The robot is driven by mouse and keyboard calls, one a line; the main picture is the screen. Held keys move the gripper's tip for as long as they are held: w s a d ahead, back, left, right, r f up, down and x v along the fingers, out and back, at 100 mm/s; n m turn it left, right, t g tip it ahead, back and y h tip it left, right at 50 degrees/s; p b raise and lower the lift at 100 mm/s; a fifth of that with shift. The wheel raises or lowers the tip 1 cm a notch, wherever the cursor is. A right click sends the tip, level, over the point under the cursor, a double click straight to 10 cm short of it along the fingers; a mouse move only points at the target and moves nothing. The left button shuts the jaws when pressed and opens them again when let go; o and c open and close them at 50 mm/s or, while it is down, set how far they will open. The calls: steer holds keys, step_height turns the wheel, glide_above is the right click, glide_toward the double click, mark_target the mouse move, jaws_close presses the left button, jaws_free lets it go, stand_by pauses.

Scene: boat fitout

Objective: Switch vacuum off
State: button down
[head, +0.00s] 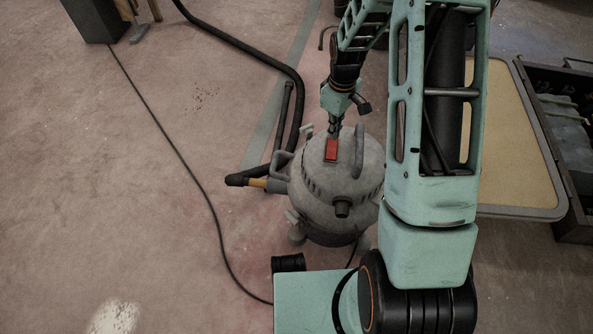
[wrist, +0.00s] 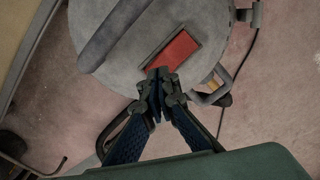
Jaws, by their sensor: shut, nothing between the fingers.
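The vacuum (head: 345,208) is a round grey canister standing on the floor in the middle of the head view. On its lid is a red rectangular switch (head: 331,149), which also shows in the wrist view (wrist: 173,51). My gripper (head: 334,130) is shut and empty, with its fingers pointing down at the lid. In the wrist view my gripper (wrist: 161,75) has its fingertips at the near end of the red switch. I cannot tell whether they touch it. Which way the switch is tipped is too small to tell.
A grey handle (head: 358,152) stands on the lid beside the switch. A black hose (head: 297,100) runs from the vacuum's left side to the back. A thin cable (head: 180,155) crosses the floor. A tan-topped panel (head: 510,140) lies at right. The left floor is mostly clear.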

steer(key=shift+f+b, duration=0.6)
steer(key=shift+f, duration=0.45)
steer(key=shift+r, duration=0.1)
stand_by(0.3)
steer(key=shift+r+p, duration=2.65)
steer(key=shift+r, duration=0.8)
